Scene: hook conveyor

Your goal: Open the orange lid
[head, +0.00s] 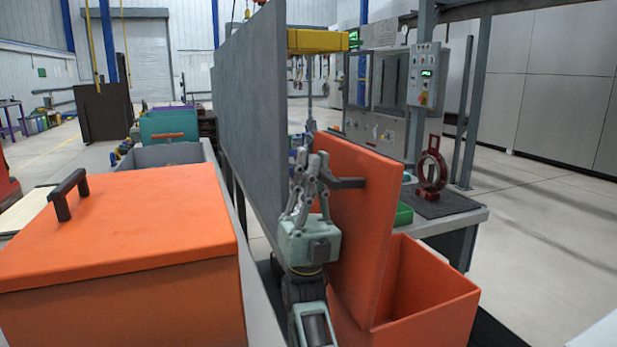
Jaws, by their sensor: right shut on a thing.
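An orange lid (362,220) stands nearly upright on the left side of an orange bin (428,290), whose inside shows empty as far as I can see. My right gripper (318,175) is at the left face of this lid, shut on its dark handle (348,183). A second orange bin at the left has its orange lid (120,225) closed flat, with a dark handle (68,193) near its left edge. My left gripper does not show.
A tall grey panel (252,120) rises just left of my right gripper. A workbench (455,222) with a dark red ring fixture (432,165) stands behind the open bin. A grey control box (427,77) is beyond. Free floor (545,240) lies to the right.

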